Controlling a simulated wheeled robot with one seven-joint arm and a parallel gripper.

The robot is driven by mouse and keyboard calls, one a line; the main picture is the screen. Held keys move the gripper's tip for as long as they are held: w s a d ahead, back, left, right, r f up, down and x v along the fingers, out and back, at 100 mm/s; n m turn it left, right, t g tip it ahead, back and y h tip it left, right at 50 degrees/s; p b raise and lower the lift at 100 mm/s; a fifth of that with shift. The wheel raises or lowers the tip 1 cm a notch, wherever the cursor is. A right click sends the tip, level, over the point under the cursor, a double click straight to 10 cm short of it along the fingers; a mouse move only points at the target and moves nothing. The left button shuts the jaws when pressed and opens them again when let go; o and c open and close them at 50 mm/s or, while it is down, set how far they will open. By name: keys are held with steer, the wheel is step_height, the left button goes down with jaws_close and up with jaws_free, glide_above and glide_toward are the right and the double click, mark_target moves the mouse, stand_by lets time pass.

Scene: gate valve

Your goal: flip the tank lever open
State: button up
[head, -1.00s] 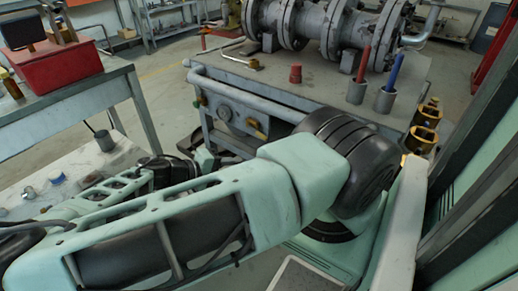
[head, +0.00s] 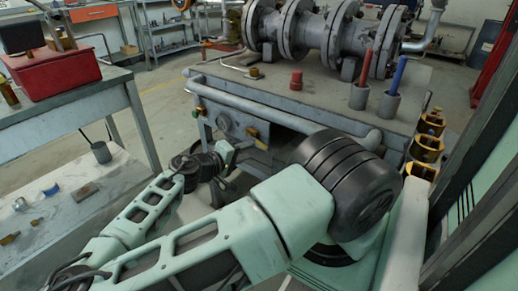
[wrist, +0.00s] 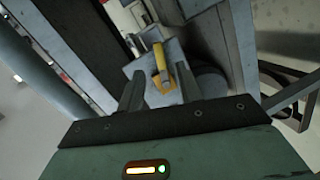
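My gripper (wrist: 159,84) is open. Its two dark fingers show on either side of the lever, with nothing held between them; whether they touch it cannot be told.
A long grey horizontal cylinder (head: 270,108) runs along the bench front above the lever. A left table (head: 75,98) holds a red box (head: 50,72).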

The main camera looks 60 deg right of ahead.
mark_target(261, 146)
steer(key=x, duration=0.6)
steer(key=shift+s+d+f, duration=0.1)
steer(key=shift+d+f, duration=0.05)
steer(key=shift+d, duration=0.15)
jaws_close()
